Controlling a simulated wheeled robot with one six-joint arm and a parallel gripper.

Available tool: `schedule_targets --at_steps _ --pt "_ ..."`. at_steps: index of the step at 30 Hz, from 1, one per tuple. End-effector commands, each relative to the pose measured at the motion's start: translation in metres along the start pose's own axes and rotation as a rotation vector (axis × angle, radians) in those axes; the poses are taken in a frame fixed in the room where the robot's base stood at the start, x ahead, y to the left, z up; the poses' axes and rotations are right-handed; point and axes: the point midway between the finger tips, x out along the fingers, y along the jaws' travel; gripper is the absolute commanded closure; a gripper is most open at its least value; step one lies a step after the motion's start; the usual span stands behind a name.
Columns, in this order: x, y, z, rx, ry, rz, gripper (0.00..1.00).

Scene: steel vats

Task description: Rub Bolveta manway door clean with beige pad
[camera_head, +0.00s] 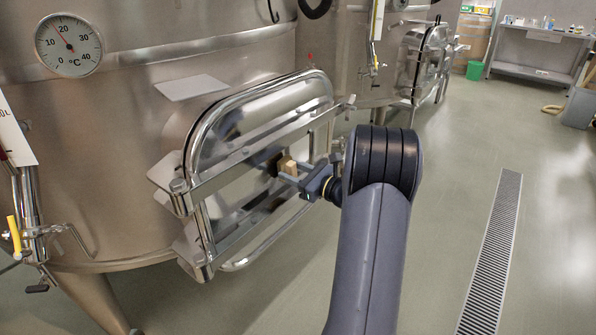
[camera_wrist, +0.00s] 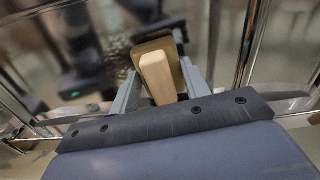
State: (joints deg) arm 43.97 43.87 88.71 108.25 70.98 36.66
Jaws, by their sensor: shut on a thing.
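The manway door (camera_head: 262,118) is a shiny steel oval door on the front of the nearest vat, with a bright rim and crossing steel bars. No name label for it is legible. The beige pad (camera_head: 288,165) is a small block held at the door's middle, between the bars. My gripper (camera_head: 290,175) is shut on it. In the wrist view the pad (camera_wrist: 160,78) stands between the two grey fingers, with a brownish layer at its far side facing the mirror-like door. I cannot tell whether the pad touches the door.
A dial thermometer (camera_head: 68,45) and a blank plate (camera_head: 185,87) are on the vat. A yellow-handled valve (camera_head: 14,232) is at left. A second vat's door (camera_head: 425,62) stands behind. Open floor with a drain grate (camera_head: 490,255) lies right; a steel table (camera_head: 540,55) stands far back.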

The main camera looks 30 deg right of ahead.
Motion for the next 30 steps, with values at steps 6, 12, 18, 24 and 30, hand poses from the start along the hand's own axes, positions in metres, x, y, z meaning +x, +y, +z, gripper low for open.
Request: schedule_targets --at_steps 6,12,18,24,30 --pt "0.0 0.008 0.0 0.001 0.0 0.0 1.0" --pt "0.002 0.026 0.002 0.0 0.001 0.001 1.0" --pt "0.003 0.036 0.004 0.001 0.001 -0.001 1.0" --pt "0.003 0.045 0.005 0.0 0.0 0.001 1.0" --pt "0.002 0.062 0.007 0.0 -0.001 0.001 1.0"
